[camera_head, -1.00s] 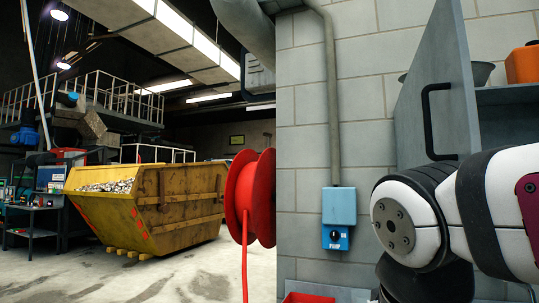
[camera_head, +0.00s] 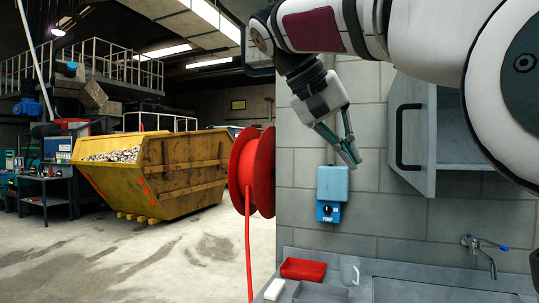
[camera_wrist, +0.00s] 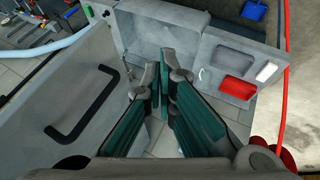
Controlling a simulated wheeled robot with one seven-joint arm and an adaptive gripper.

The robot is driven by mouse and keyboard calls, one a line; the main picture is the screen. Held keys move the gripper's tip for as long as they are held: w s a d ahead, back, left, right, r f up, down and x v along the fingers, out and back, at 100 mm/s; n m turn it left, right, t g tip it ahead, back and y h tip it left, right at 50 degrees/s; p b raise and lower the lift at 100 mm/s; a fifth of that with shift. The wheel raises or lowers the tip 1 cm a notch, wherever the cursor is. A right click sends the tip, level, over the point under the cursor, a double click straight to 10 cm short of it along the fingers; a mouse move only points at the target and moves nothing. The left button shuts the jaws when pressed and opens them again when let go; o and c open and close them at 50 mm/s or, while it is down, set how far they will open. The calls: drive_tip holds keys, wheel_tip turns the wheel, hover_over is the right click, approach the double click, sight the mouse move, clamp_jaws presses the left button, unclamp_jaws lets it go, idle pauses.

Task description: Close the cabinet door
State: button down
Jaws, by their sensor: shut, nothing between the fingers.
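The cabinet door (camera_head: 411,115) is a grey panel standing open on the wall at the right, swung out towards me. Its black bar handle (camera_head: 400,150) faces left. In the wrist view the door (camera_wrist: 50,75) fills the left side, with the handle (camera_wrist: 85,105) on it. My gripper (camera_head: 356,158) hangs from above, left of the door and in front of the block wall. Its green-sided fingers meet at the tips and hold nothing. It appears apart from the handle. In the wrist view the gripper (camera_wrist: 165,78) points down at the counter. The cabinet's inside is largely hidden by my arm.
Below is a grey counter with a sink (camera_head: 440,290), a tap (camera_head: 480,248), a red tray (camera_head: 303,269) and a mug (camera_head: 350,270). A blue switch box (camera_head: 332,185) is on the wall near my gripper. A red hose reel (camera_head: 262,172) stands at the wall's left edge.

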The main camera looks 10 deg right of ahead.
drive_tip(key=s+d+f+m+b, duration=0.2)
drive_tip(key=d+f+b, duration=0.2)
drive_tip(key=d, duration=0.7)
drive_tip(key=shift+f+g+b, duration=0.2)
drive_tip(key=shift+g+b, duration=0.2)
drive_tip(key=shift+b, duration=0.3)
idle(0.4)
